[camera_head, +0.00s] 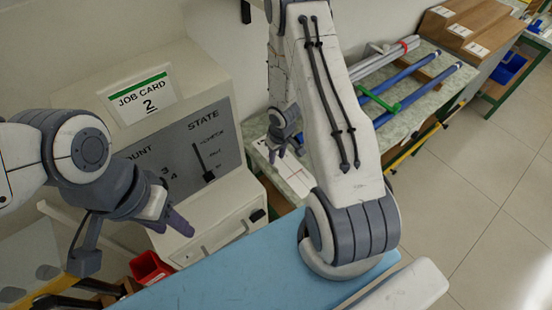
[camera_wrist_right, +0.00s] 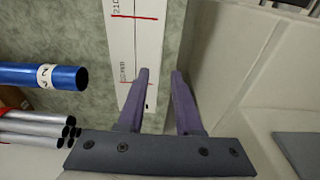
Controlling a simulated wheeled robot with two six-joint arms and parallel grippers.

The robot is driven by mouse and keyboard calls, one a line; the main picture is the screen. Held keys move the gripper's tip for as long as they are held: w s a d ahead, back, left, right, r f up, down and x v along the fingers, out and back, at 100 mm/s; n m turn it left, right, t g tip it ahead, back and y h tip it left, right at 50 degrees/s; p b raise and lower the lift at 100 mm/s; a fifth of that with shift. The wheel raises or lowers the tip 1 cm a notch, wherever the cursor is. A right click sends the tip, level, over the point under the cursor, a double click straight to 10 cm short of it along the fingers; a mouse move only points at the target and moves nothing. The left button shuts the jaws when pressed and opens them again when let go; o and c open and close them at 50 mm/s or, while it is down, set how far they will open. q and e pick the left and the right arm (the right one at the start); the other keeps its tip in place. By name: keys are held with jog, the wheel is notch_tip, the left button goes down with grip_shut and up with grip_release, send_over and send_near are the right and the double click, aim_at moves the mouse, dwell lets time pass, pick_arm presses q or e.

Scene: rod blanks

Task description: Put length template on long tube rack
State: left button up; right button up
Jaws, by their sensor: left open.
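The length template (camera_wrist_right: 132,50) is a white strip with red cross lines and small writing, lying on a green-grey bench top. It also shows in the head view (camera_head: 294,174). My right gripper (camera_wrist_right: 160,72) is open and empty, with its left finger over the strip's near end and its right finger beside the strip's right edge. The same gripper (camera_head: 284,148) is partly behind my arm in the head view. My left gripper (camera_head: 184,226) is open and empty in front of the job card machine. Long blue tubes (camera_head: 418,95) lie at the back; I cannot make out the rack itself clearly.
Grey metal tubes (camera_head: 385,60) lie behind the blue ones, and their ends (camera_wrist_right: 40,128) show at left in the wrist view. The job card machine (camera_head: 228,207) stands at left. A red bin (camera_head: 150,269) is below it. Open floor (camera_head: 480,190) is at right.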

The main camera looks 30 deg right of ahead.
pick_arm(q)
notch_tip(320, 180, up, 4)
jog(key=p, duration=0.3)
jog(key=shift+r, duration=0.2)
pick_arm(e)
notch_tip(320, 180, up, 6)
jog(key=shift+s, duration=0.35)
jog(key=shift+r, duration=0.1)
jog(key=s+a+r+m, duration=0.1)
jog(key=s+a+r, duration=0.15)
jog(key=r, duration=0.45)
jog(key=s+a+r+t, duration=0.1)
jog(key=s+a+r, duration=0.15)
jog(key=r, duration=0.45)
jog(key=s+a+r+m, duration=0.1)
jog(key=a+r, duration=0.2)
jog(key=r, duration=0.5)
pick_arm(q)
notch_tip(320, 180, down, 9)
jog(key=b, duration=0.9)
jog(key=shift+f, duration=0.15)
pick_arm(e)
jog(key=s+a+f+n+g, duration=0.2)
jog(key=s+a+n, duration=0.5)
jog(key=s+a, duration=0.7)
jog(key=shift+s+a+f+n+y, duration=0.15)
jog(key=shift+s+f+n+y, duration=0.25)
jog(key=shift+f, duration=0.3)
